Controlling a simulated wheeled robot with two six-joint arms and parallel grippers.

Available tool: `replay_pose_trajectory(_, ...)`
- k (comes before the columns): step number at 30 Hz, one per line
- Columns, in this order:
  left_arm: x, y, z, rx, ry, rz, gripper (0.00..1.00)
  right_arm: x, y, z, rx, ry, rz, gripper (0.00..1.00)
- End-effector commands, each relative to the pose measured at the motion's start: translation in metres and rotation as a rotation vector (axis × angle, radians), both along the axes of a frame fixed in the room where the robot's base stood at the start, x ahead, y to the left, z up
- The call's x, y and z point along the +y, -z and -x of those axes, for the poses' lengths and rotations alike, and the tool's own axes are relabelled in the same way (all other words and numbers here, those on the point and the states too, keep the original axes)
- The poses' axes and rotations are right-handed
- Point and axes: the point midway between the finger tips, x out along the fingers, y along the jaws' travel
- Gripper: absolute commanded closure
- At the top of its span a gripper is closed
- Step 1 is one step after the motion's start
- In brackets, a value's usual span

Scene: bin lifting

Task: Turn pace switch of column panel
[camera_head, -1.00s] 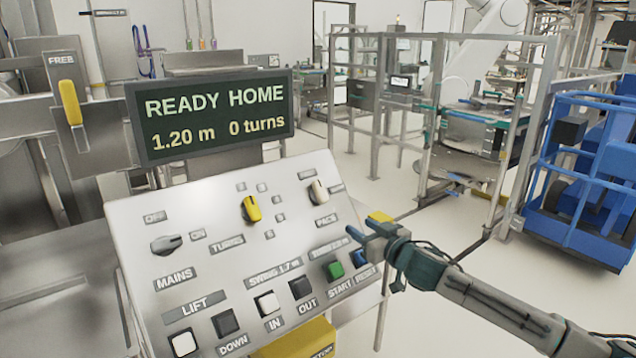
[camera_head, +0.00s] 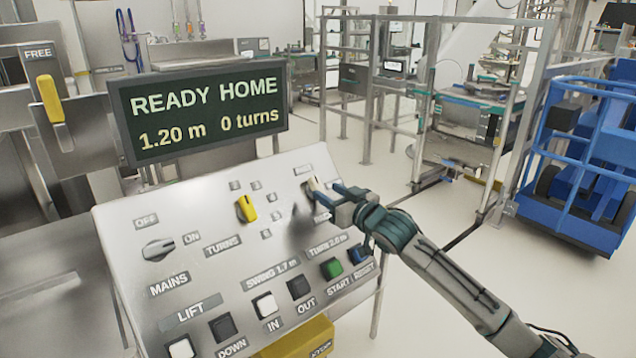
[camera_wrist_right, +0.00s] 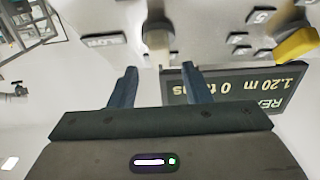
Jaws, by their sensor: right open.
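The column panel (camera_head: 190,220) is a tilted silver board with labels, knobs and buttons. The pace switch (camera_head: 312,184) is a cream knob at its upper right, partly covered by my right gripper. It also shows in the right wrist view (camera_wrist_right: 157,38), upside down, just beyond and between the fingertips. My right gripper (camera_head: 327,194) is open, with its blue fingers pointing at the knob. In the wrist view the fingers (camera_wrist_right: 160,80) stand apart with nothing between them. Whether they touch the knob cannot be told. My left gripper is not in view.
A yellow turns knob (camera_head: 246,209) sits left of the pace switch. The dark display (camera_head: 200,115) above reads READY HOME, 1.20 m, 0 turns. Start (camera_head: 331,268) and other buttons line the panel's lower edge. A blue cart (camera_head: 580,170) stands far right on open floor.

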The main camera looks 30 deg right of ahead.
Motion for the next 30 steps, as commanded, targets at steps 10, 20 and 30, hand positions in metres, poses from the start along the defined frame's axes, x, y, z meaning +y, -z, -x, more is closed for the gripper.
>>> replay_pose_trajectory(10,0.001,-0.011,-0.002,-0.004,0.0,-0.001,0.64,0.003,-0.002,-0.043,-0.001,0.002,-0.003,0.56)
replay_pose_trajectory(20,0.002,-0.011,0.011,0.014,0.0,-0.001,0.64,0.004,0.0,-0.053,0.0,0.001,0.002,0.56)
replay_pose_trajectory(30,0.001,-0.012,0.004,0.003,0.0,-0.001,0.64,0.004,0.0,-0.052,0.0,0.001,0.002,0.94)
